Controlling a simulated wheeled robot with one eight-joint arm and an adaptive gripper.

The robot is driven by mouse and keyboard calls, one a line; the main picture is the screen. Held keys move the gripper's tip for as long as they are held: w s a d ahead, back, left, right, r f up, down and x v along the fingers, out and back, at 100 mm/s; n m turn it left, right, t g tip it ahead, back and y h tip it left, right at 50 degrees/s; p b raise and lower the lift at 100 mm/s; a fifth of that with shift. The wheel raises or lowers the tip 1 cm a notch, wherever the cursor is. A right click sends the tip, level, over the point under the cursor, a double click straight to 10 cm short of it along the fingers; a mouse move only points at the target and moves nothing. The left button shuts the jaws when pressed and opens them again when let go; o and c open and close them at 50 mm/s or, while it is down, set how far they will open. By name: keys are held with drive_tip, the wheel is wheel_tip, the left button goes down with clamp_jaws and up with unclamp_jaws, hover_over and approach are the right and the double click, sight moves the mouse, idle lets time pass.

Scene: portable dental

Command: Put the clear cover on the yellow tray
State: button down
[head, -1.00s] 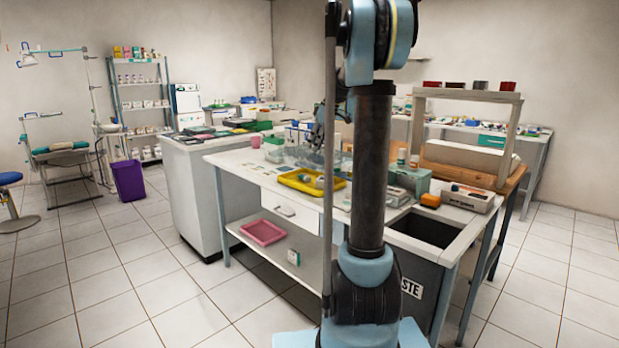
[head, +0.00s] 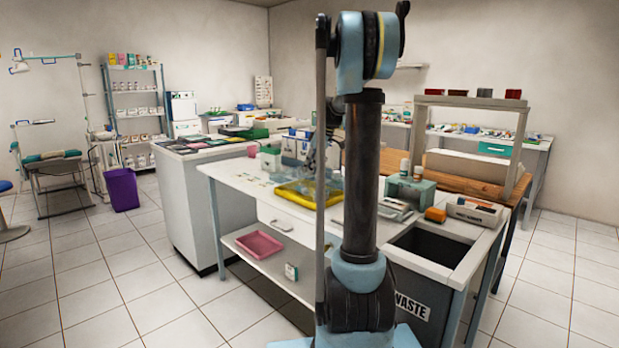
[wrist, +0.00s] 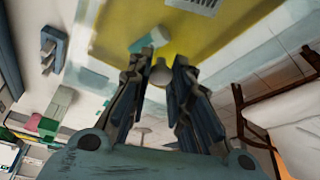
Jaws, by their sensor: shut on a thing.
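The yellow tray (head: 291,198) lies on the white counter in the head view, partly behind my arm column. The clear cover (head: 318,182) is over the tray, and the tray's yellow shows through it. My gripper (head: 327,155) is above them, partly hidden by my own arm. In the wrist view my gripper (wrist: 160,85) is shut on a round grey knob (wrist: 161,74) of the cover. Yellow tray floor (wrist: 115,32) fills the upper part of that view. I cannot tell whether the cover touches the tray rim or is slightly above it.
A teal box (head: 409,190) with small bottles on top stands right of my column. An orange item (head: 435,214) and a white box (head: 474,212) lie near the waste opening (head: 432,246). A pink tray (head: 259,244) is on the lower shelf.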

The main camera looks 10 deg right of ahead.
drive_tip(key=shift+f, duration=1.55)
drive_tip(key=shift+f, duration=0.3)
drive_tip(key=c, duration=1.4)
unclamp_jaws()
drive_tip(key=shift+c, duration=0.2)
drive_tip(key=shift+r, duration=0.3)
drive_tip(key=v, duration=1.2)
drive_tip(key=shift+s, duration=0.25)
